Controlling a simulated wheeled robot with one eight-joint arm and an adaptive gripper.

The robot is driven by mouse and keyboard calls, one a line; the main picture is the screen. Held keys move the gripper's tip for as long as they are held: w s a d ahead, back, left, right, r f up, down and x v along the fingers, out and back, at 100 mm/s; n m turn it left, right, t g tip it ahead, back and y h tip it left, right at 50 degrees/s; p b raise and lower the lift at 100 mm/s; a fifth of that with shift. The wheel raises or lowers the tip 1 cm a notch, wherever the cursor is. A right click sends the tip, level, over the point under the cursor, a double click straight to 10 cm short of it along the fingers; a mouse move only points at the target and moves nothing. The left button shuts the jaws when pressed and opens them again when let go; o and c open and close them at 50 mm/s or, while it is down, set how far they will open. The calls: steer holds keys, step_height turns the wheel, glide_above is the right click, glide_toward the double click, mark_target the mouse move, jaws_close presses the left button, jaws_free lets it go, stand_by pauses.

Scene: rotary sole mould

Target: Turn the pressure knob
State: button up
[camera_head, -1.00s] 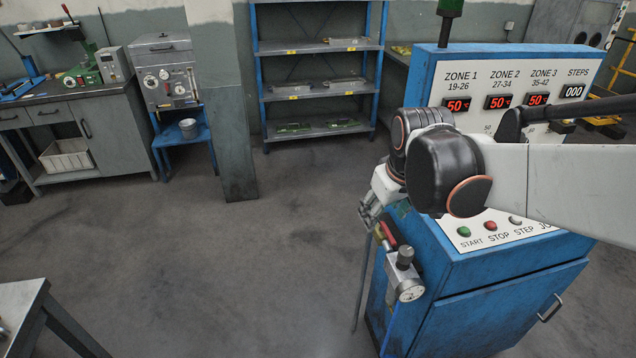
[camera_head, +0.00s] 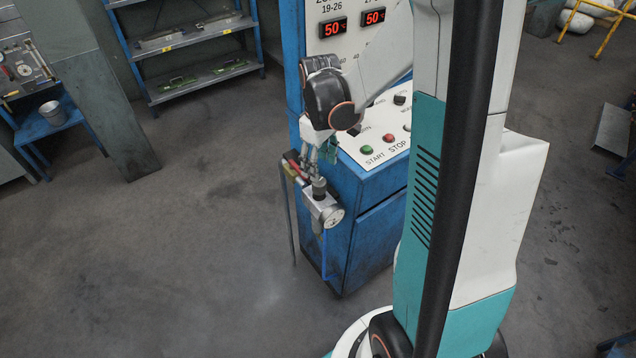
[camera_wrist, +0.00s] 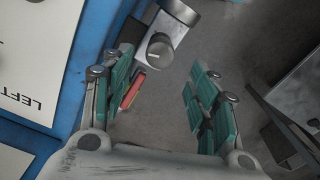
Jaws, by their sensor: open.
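The pressure knob (camera_head: 319,186) is a dark ribbed cylinder on top of a grey regulator (camera_head: 318,206) with a round white gauge (camera_head: 335,216), on the left side of the blue cabinet. In the wrist view the knob (camera_wrist: 160,48) shows as a grey round cap with a light line across it. My gripper (camera_head: 318,160) is just above the knob in the head view. In the wrist view my gripper (camera_wrist: 160,88) has its teal-padded fingers apart and empty. The knob lies beyond the fingertips, roughly midway between them; I see no clear contact.
The blue cabinet (camera_head: 365,245) stands close beside my gripper, with a sloping button panel (camera_head: 385,145). A red part (camera_wrist: 133,86) sits near the left finger in the wrist view. Shelves (camera_head: 190,50) stand behind. The floor (camera_head: 170,260) left of the cabinet is clear.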

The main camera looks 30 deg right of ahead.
mark_target(319, 185)
step_height(319, 185, down, 8)
steer(key=shift+r+b, duration=0.2)
steer(key=shift+b, duration=0.95)
steer(key=c, duration=1.1)
